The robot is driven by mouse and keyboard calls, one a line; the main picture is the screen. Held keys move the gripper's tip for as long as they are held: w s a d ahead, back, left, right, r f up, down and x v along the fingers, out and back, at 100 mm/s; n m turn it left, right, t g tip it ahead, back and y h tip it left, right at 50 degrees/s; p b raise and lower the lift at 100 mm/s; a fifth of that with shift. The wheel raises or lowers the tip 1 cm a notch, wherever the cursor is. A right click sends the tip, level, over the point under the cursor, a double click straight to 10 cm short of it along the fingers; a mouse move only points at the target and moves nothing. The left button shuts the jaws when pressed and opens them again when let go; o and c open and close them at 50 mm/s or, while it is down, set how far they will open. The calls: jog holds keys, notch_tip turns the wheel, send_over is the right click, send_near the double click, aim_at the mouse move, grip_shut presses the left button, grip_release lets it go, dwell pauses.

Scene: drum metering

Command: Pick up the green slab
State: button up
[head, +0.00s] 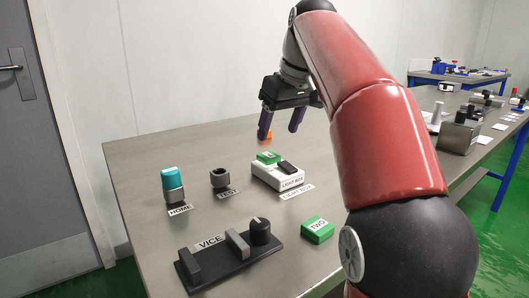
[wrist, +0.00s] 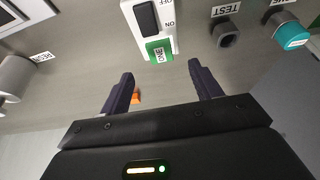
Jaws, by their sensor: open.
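A green slab marked TWO (head: 317,229) lies flat on the table near its front edge, right of the vice. Another green piece, marked ONE, sits at the far end of the light box (head: 292,178); it shows in the head view (head: 268,157) and in the wrist view (wrist: 159,51). My gripper (head: 280,131) is open and empty above the table, beyond the light box. In the wrist view my gripper (wrist: 160,72) has its fingertips apart, with the ONE piece just ahead of the gap. The slab marked TWO is not visible in the wrist view.
A black vice (head: 230,255) stands at the front. A teal-topped cylinder (head: 173,184) at HOME and a dark socket (head: 220,178) at TEST stand left of the light box. A small orange thing (wrist: 136,97) lies near my gripper. The table's left back is clear.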

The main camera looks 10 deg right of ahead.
aim_at(270, 155)
jog(key=shift+b+x, duration=0.3)
jog(key=shift+x, duration=0.75)
jog(key=b+x, duration=0.1)
jog(key=x, duration=0.4)
jog(key=shift+w, duration=0.15)
jog(key=shift+c, duration=0.2)
jog(key=c, duration=1.1)
notch_tip(270, 155, up, 10)
jog(key=p, duration=0.4)
jog(key=shift+p, duration=0.3)
